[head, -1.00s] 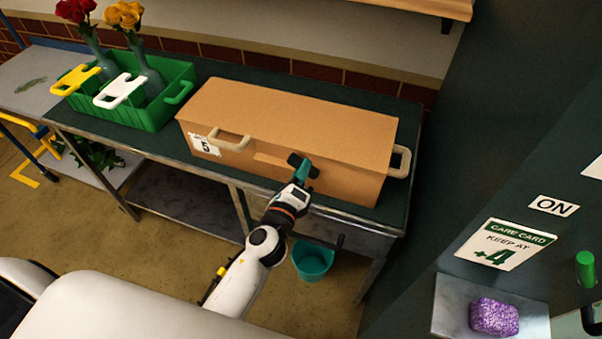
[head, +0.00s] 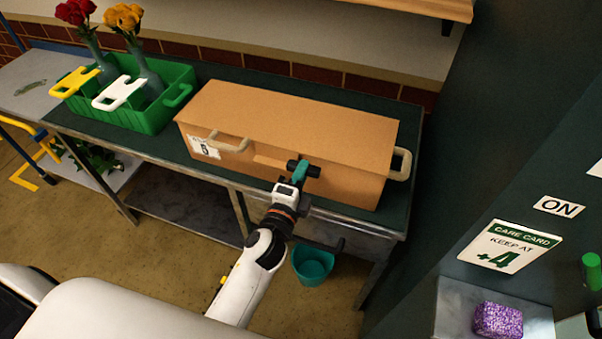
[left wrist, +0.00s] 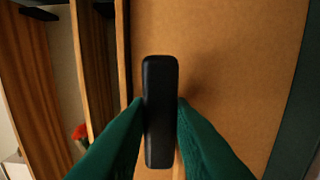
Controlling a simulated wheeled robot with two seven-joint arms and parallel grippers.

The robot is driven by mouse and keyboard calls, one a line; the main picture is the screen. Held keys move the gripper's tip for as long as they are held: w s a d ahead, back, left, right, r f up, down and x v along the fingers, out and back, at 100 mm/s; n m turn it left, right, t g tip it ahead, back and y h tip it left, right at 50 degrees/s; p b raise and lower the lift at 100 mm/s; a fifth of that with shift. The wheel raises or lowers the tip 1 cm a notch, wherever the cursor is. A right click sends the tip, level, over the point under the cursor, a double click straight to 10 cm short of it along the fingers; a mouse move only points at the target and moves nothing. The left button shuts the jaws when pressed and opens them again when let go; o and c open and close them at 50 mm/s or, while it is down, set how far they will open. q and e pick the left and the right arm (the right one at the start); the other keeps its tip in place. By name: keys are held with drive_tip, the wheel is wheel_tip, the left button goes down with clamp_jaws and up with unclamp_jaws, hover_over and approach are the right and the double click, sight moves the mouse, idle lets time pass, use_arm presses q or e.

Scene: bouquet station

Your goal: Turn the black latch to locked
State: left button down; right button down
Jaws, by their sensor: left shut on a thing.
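The black latch (head: 313,171) is on the front of the tan box (head: 290,115), near the box's right end. In the head view it lies nearly level, its right end slightly lower. My left gripper (head: 301,171) is at the box front with its green fingers shut on the latch, covering the latch's middle. In the left wrist view the latch (left wrist: 160,112) is a dark rounded bar between the two green fingertips (left wrist: 160,125), with the box face behind it. My right gripper is not in view.
The box stands on a dark green workbench (head: 395,215), with handles on its front and right end. A green crate (head: 150,118) with vases of flowers stands to its left. A dark green wall panel rises at right.

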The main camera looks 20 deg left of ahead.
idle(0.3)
use_arm(q)
drive_tip(key=c, duration=1.3)
unclamp_jaws()
drive_tip(key=s+b, duration=0.3)
drive_tip(key=s, duration=0.9)
drive_tip(key=shift+a, duration=0.2)
